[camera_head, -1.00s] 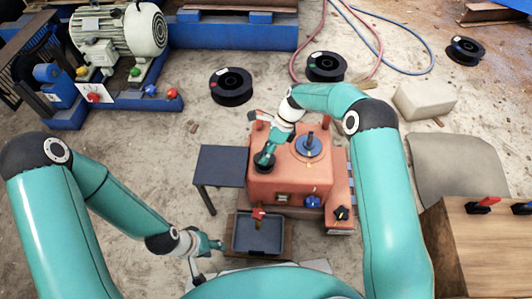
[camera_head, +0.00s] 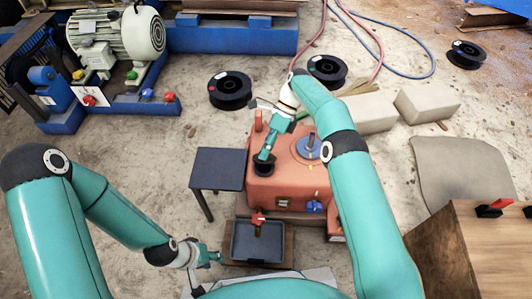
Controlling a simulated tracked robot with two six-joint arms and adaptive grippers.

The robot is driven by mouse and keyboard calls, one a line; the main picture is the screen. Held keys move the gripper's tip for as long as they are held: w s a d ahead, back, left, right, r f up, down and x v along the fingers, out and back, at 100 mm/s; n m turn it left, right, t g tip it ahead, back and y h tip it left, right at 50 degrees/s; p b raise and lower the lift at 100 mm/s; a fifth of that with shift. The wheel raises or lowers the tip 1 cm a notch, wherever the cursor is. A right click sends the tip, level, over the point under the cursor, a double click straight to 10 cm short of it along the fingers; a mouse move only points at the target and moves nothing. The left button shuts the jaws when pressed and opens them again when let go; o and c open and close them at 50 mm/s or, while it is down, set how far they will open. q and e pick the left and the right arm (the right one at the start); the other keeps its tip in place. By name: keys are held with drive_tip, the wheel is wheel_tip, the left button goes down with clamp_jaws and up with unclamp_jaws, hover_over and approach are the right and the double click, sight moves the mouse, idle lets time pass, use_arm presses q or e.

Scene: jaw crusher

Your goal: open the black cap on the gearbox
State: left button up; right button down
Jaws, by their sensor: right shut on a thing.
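The gearbox (camera_head: 288,183) is an orange-red box on the floor near the middle. The black cap (camera_head: 264,168) sits at the left of its top. My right gripper (camera_head: 266,154) reaches down onto the cap and is shut on it. The gripper partly hides the cap, so I cannot tell whether it is loose. My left gripper (camera_head: 216,256) is low in the picture, left of a dark tray and away from the gearbox. Its fingers are too small to tell open from shut.
A small dark table (camera_head: 217,168) stands left of the gearbox. The dark tray (camera_head: 258,242) lies in front, below a red tap (camera_head: 258,219). A blue round fitting (camera_head: 309,147) is on the gearbox top. Black spools (camera_head: 230,90) and pale blocks (camera_head: 427,102) lie behind.

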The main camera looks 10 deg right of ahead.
drive_tip(key=shift+w, duration=0.2)
idle(0.4)
drive_tip(key=c, duration=0.8)
unclamp_jaws()
drive_tip(key=shift+c, duration=0.2)
drive_tip(key=shift+s, duration=0.1)
